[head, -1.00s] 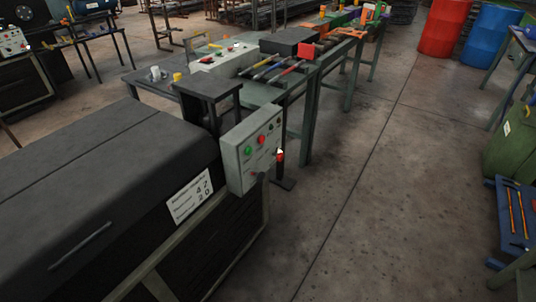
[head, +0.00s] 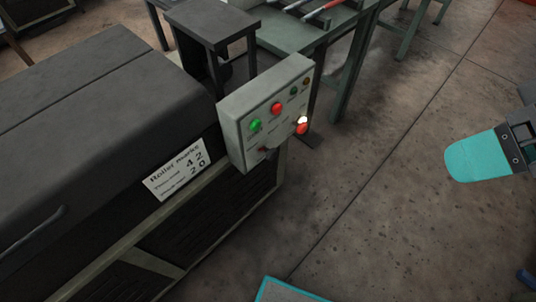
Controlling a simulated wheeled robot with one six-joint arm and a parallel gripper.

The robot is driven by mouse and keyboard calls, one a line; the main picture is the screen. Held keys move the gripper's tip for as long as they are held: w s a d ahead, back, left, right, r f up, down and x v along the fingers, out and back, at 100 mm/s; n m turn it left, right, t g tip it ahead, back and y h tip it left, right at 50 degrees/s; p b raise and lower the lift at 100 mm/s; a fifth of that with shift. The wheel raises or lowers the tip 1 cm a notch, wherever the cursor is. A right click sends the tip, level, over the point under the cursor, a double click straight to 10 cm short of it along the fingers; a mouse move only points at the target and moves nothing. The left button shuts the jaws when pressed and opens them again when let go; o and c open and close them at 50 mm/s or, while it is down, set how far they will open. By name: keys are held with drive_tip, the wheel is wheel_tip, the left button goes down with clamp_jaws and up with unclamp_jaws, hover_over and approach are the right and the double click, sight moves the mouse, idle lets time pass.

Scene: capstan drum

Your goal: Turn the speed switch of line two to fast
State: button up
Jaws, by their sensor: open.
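A grey control box (head: 244,148) hangs at the corner of the dark machine in the head view. Its face carries a green button (head: 255,125), a red button (head: 277,107), two small lamps at the upper right, and a red knob (head: 301,129) below a bright white spot. A small dark red-tipped switch (head: 267,152) sits low on the face; its setting and labels are too small to read. The teal finger of my gripper (head: 472,158) shows at the right edge, empty and well apart from the box.
The dark machine (head: 85,110) fills the left, with a white sign (head: 179,172) reading "Roller marks", 42 and 20. A dark stand (head: 207,25) and a green bench (head: 320,35) are behind the box. Open concrete floor (head: 390,220) lies to the right.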

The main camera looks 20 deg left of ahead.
drive_tip(key=w+a+f+n+t+y+b, duration=0.1)
drive_tip(key=w+a+f+n+y+b, duration=0.2)
drive_tip(key=f+b, duration=0.85)
drive_tip(key=a+f+n+t+y+b, duration=0.1)
drive_tip(key=a+f+y+b, duration=0.2)
drive_tip(key=a+f+b, duration=0.6)
drive_tip(key=n+t+y+b, duration=0.1)
drive_tip(key=t+y+b, duration=0.35)
drive_tip(key=b, duration=1.65)
approach(274, 157)
drive_tip(key=shift+n+y, duration=0.3)
drive_tip(key=shift+y, duration=0.05)
drive_tip(key=p+x, duration=0.3)
drive_tip(key=x, duration=0.8)
drive_tip(key=shift+d+f, duration=0.1)
drive_tip(key=shift+f, duration=0.1)
drive_tip(key=c, duration=0.9)
